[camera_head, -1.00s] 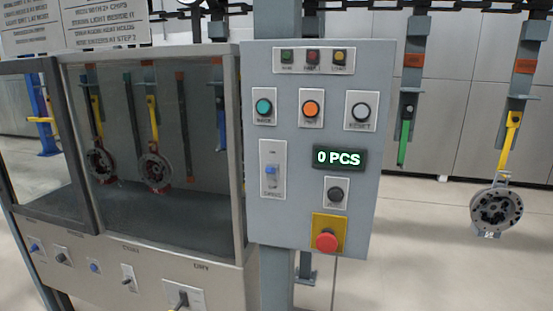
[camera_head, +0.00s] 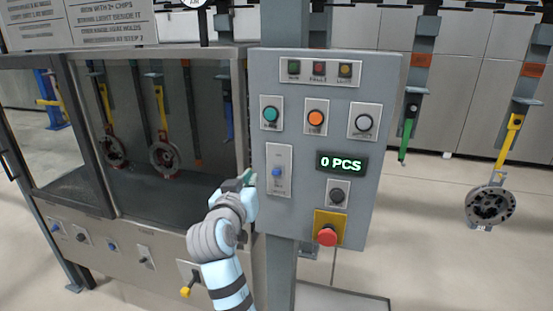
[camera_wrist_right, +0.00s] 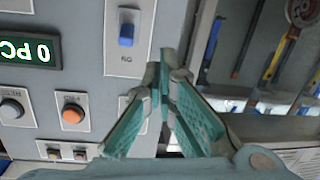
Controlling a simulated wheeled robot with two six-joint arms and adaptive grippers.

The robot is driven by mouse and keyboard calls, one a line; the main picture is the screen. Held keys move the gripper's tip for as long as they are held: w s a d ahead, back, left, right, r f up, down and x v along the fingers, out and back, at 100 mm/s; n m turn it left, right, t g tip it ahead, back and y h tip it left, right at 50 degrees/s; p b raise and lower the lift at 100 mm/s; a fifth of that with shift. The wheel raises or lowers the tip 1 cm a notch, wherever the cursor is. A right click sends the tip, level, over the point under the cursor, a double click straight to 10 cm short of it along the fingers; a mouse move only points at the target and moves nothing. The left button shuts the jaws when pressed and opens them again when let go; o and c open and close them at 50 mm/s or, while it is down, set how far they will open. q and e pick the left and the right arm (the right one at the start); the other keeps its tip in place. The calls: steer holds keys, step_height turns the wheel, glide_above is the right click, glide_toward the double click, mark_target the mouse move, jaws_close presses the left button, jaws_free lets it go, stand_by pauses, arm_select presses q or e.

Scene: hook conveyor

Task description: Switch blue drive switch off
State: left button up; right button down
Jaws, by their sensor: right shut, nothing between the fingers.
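The blue drive switch (camera_head: 277,172) is a small blue knob on a pale upright plate at the left side of the grey control panel (camera_head: 385,95). It shows in the right wrist view (camera_wrist_right: 126,36), where the picture is turned over. I cannot tell its setting for sure. My right gripper (camera_head: 248,178), with teal fingers, is just left of the switch plate in the head view. In the right wrist view its fingertips (camera_wrist_right: 165,58) are together and empty, to the right of the switch and apart from it. My left gripper is not in view.
A red emergency button (camera_head: 327,236) on a yellow plate sits low on the panel. An orange button (camera_head: 316,118) and a teal button (camera_head: 270,114) are above the switch. A glass-fronted cabinet (camera_head: 247,110) stands left of the panel. Parts hang from hooks at right.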

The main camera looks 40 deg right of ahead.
mark_target(282, 142)
steer(key=s+d+r+m+g+h, duration=0.1)
steer(key=s+r+m, duration=0.2)
steer(key=r, duration=0.3)
steer(key=shift+s+d, duration=0.3)
steer(key=shift+s, duration=0.15)
steer(key=x, duration=0.3)
steer(key=p+x, duration=0.1)
steer(key=x, duration=0.2)
steer(key=p+x, duration=0.1)
steer(key=x, duration=0.3)
steer(key=shift+d+r, duration=0.15)
steer(key=shift+r, duration=0.15)
steer(key=f, duration=0.1)
steer(key=a+f, duration=0.1)
steer(key=shift+s+f+p, duration=0.3)
steer(key=shift+f+p, duration=0.05)
steer(key=shift+p, duration=0.05)
steer(key=shift+s+a+f, duration=0.2)
steer(key=shift+a+f, duration=0.1)
steer(key=shift+f, duration=0.3)
